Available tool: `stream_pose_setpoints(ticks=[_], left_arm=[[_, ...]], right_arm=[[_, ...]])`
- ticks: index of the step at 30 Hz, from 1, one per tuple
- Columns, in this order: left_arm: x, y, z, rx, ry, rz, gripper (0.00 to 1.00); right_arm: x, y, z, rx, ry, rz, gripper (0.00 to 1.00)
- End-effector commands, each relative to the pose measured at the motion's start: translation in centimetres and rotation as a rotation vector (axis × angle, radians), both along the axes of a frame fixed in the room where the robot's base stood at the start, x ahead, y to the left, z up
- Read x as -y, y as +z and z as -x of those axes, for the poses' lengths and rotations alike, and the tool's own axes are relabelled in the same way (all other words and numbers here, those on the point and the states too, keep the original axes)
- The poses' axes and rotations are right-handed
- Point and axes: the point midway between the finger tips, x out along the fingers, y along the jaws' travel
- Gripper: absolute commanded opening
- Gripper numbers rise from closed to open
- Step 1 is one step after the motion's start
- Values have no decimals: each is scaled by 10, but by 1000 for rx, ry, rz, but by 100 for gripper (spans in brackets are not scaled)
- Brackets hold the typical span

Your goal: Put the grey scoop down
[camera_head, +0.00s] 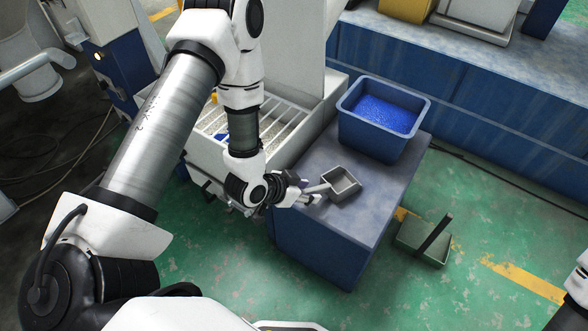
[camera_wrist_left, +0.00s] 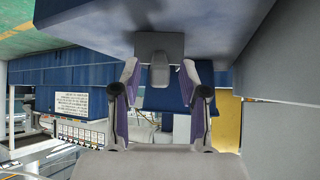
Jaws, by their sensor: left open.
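The grey scoop (camera_head: 345,181) has a square pan and a short handle. It rests on the blue cabinet (camera_head: 330,240), near the cabinet's front left edge, with its handle pointing left to my left gripper (camera_head: 309,196). The left wrist view also shows the scoop (camera_wrist_left: 174,44), with the handle end between the two spread fingertips. My left gripper (camera_wrist_left: 160,80) is open, with a visible gap on each side of the handle. My right gripper is out of view.
A blue bin (camera_head: 350,120) of blue pellets stands at the back of the cabinet top. A machine with a slatted grate (camera_head: 228,125) adjoins on the left. A green dustpan-like tray (camera_head: 420,246) stands on the floor to the right. The cabinet top's front right is clear.

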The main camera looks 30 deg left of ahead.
Motion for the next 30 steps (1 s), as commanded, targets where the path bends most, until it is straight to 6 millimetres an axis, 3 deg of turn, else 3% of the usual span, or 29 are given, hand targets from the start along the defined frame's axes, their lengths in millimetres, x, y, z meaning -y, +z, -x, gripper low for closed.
stream_pose_setpoints(ticks=[1, 7, 14, 17, 22, 24, 26, 30], left_arm=[[-4, 14, 8, -1, 6, 4, 44], [-20, 51, 43, -1, 7, 6, 44], [-28, 65, 65, -15, 3, 2, 44], [-23, 38, 87, -162, 33, -7, 44], [-16, -32, 171, -611, 248, -81, 44], [-16, -47, 200, -731, 347, -122, 44], [-17, -53, 215, -787, 406, -146, 44], [-18, -55, 221, -812, 443, -153, 44]], right_arm=[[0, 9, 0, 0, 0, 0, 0], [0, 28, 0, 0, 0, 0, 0], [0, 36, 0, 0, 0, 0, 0], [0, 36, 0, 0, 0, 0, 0], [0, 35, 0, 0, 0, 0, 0], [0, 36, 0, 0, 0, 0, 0], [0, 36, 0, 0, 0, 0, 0], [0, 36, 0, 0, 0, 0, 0]])
